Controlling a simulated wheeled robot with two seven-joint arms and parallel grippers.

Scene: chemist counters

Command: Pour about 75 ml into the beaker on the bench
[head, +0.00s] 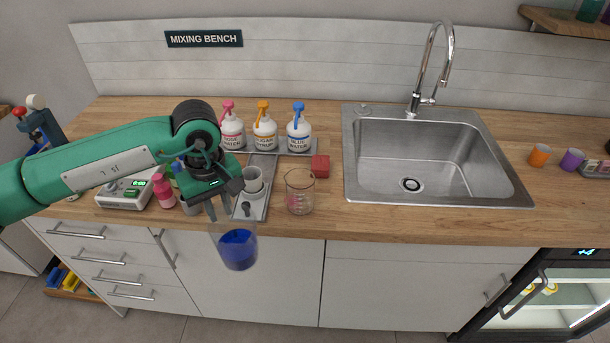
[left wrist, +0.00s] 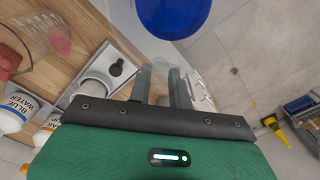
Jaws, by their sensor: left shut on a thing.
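My left gripper (head: 218,210) is shut on a clear vessel holding deep blue liquid (head: 238,248). The vessel hangs in front of the counter's front edge, to the left of the beaker and lower than it, and looks slightly tilted. The left wrist view shows my fingers (left wrist: 160,88) and the blue liquid (left wrist: 172,14) beyond them. The beaker (head: 299,193) is clear glass and stands upright on the bench near the front edge, with some pinkish colour low in it. It also shows at the upper left of the left wrist view (left wrist: 38,50). My right gripper is out of view.
Three pump bottles (head: 264,134) stand behind a grey tray (head: 262,166). White cups (head: 252,181) stand on the tray, left of the beaker. A red block (head: 320,166) is just behind the beaker. A scale (head: 125,196) and a pink bottle (head: 163,192) stand left; a sink (head: 430,160) is right.

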